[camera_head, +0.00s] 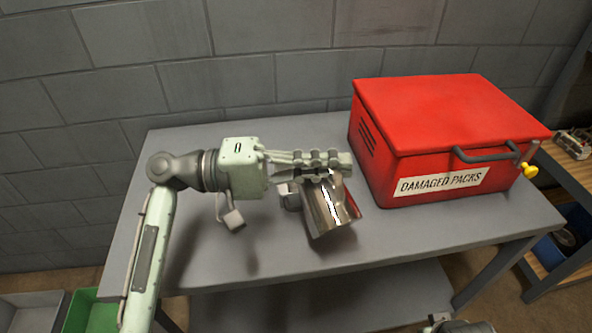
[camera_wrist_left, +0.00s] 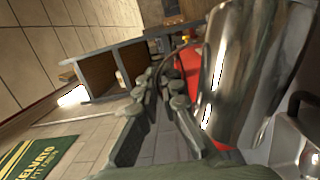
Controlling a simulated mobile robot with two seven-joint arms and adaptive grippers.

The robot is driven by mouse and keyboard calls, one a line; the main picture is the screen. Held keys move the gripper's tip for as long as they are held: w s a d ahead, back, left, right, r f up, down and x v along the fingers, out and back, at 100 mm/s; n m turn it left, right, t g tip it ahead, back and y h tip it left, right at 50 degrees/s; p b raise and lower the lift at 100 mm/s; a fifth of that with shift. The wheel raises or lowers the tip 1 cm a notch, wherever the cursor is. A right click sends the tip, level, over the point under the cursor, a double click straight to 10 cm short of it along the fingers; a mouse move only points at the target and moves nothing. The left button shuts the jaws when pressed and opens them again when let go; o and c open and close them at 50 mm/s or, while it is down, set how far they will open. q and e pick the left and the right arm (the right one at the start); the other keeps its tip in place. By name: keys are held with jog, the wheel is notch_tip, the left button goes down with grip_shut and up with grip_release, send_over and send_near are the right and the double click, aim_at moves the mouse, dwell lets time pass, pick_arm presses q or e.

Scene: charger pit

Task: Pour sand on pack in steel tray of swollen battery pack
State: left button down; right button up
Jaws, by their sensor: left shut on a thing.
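My left gripper (camera_head: 320,162) is shut on a shiny steel jug (camera_head: 330,212) above the grey table. The jug is tilted, and its inside is hidden. In the left wrist view the jug (camera_wrist_left: 232,75) fills the right side, close against the finger pads. A small red piece (camera_head: 351,202) shows behind the jug; most of it is hidden, and I cannot tell what it is. No sand, steel tray or swollen pack can be made out in either view.
A closed red box (camera_head: 452,110) labelled "DAMAGED PACKS" stands at the right of the grey table (camera_head: 226,262). A wooden shelf unit (camera_head: 562,163) is at the far right. A green bin (camera_head: 92,313) is at lower left. The table's front left is clear.

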pick_arm(q)
jog(key=shift+w+a+r+n+h+p, duration=0.3)
jog(key=shift+w+r+n+p, duration=0.25)
jog(key=shift+r+n, duration=0.2)
jog(key=shift+w+f+n, duration=0.15)
jog(key=shift+f+n, duration=0.1)
jog(key=shift+f, duration=0.05)
jog(key=shift+w+a+f+n+h, duration=0.15)
jog(key=shift+w+a+n+h, duration=0.15)
jog(key=shift+w+n, duration=0.15)
jog(key=shift+w+r+n+t+p, duration=0.15)
jog(key=shift+r+n+t+p, duration=0.1)
jog(key=shift+t+p, duration=0.2)
jog(key=shift+w+a+r+n+p, duration=0.35)
jog(key=shift+w+n+p, duration=0.3)
jog(key=shift+n, duration=0.25)
pick_arm(e)
notch_tip(320, 180, down, 10)
jog(key=s, duration=0.2)
jog(key=shift+s+g, duration=0.25)
jog(key=shift+g, duration=0.05)
pick_arm(q)
jog(key=shift+w+a+n+t+h, duration=0.15)
jog(key=shift+w+n+t+h, duration=0.1)
jog(key=shift+n+t+h, duration=0.1)
pick_arm(e)
jog(key=shift+s+d, duration=0.1)
jog(key=shift+s, duration=0.05)
jog(key=shift+f, duration=0.1)
